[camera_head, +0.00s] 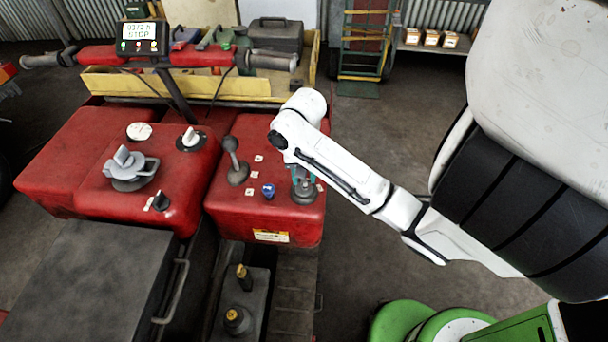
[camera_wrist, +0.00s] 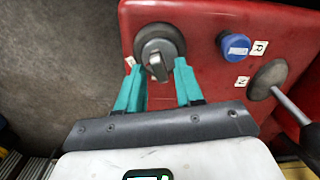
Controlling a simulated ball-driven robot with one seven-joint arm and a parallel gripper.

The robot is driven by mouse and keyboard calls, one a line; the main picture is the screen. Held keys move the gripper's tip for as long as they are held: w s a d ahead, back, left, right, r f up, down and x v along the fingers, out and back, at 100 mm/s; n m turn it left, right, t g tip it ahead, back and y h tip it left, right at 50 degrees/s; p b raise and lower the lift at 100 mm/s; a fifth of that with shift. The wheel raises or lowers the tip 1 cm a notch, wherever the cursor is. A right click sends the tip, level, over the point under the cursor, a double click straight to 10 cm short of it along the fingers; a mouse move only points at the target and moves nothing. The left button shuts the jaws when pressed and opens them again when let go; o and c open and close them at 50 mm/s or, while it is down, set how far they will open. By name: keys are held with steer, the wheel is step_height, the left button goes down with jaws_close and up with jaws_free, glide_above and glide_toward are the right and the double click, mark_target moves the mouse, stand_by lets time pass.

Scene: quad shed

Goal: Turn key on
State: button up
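The key (camera_wrist: 158,68) is a grey, flat-sided grip standing on a round dark base on the red panel. In the head view its round base (camera_head: 304,195) shows at the panel's right side, partly behind my wrist. My gripper (camera_wrist: 156,64) has two teal fingers, spread apart, one on each side of the key. Gaps show between the fingers and the key, so I see no firm contact. In the head view the teal fingers (camera_head: 299,174) reach down to the key's base.
A blue knob (camera_wrist: 236,46) and a gear lever (camera_wrist: 270,80) with R and N labels are near the key. A black switch (camera_head: 160,200) and a grey cap (camera_head: 130,168) sit on the left red body.

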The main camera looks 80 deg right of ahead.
step_height(320, 180, up, 4)
steer(key=p, duration=0.3)
steer(key=shift+r, duration=0.2)
steer(key=shift+r+p, duration=0.3)
steer(key=shift+r, duration=0.75)
